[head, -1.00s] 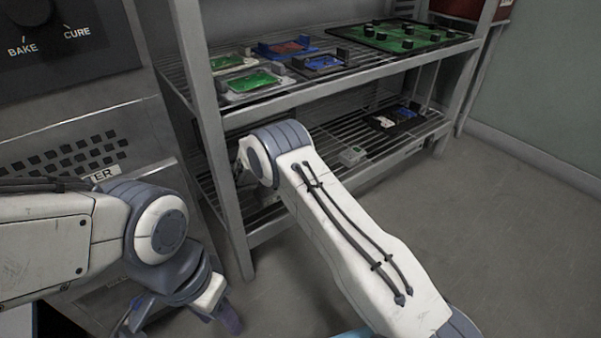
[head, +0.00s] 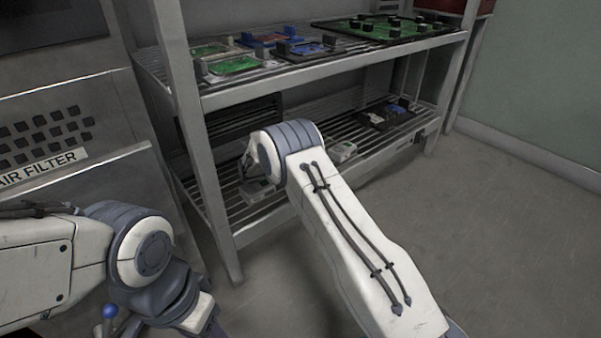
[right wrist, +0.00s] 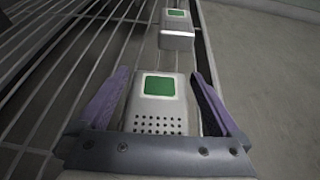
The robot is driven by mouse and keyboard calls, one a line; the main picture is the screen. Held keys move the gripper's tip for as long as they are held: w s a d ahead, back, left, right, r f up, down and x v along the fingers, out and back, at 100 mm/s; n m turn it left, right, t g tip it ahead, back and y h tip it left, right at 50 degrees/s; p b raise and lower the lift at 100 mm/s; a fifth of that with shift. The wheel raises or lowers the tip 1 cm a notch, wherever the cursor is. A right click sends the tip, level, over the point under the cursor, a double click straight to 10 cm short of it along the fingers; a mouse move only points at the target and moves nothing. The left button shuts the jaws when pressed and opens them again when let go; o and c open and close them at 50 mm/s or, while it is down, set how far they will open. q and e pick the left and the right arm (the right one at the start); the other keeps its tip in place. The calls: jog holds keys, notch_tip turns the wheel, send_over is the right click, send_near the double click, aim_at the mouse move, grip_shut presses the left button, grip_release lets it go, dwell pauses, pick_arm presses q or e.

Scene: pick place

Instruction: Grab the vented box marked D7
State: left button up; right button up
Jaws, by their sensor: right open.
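A pale vented box (right wrist: 158,107) with a green label and rows of small holes sits on the wire shelf in the right wrist view. Its marking is not legible. My right gripper (right wrist: 160,76) is open, with one purple finger on each side of this box. In the head view my right gripper is mostly hidden behind my own arm. A second pale box (right wrist: 176,30) with a green label stands farther along the shelf; a pale box (head: 343,151) also shows on the lower shelf in the head view. My left gripper (head: 208,326) is partly cut off at the bottom edge.
The lower wire shelf (head: 235,212) also holds a dark tray (head: 385,118) at its far end. The upper shelf carries several circuit boards, including a large green one (head: 385,28). A metal post (head: 190,130) stands at the near corner. Open floor (head: 500,230) lies to the right.

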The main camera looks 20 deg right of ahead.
jog(key=c, duration=1.5)
jog(key=shift+o, duration=0.2)
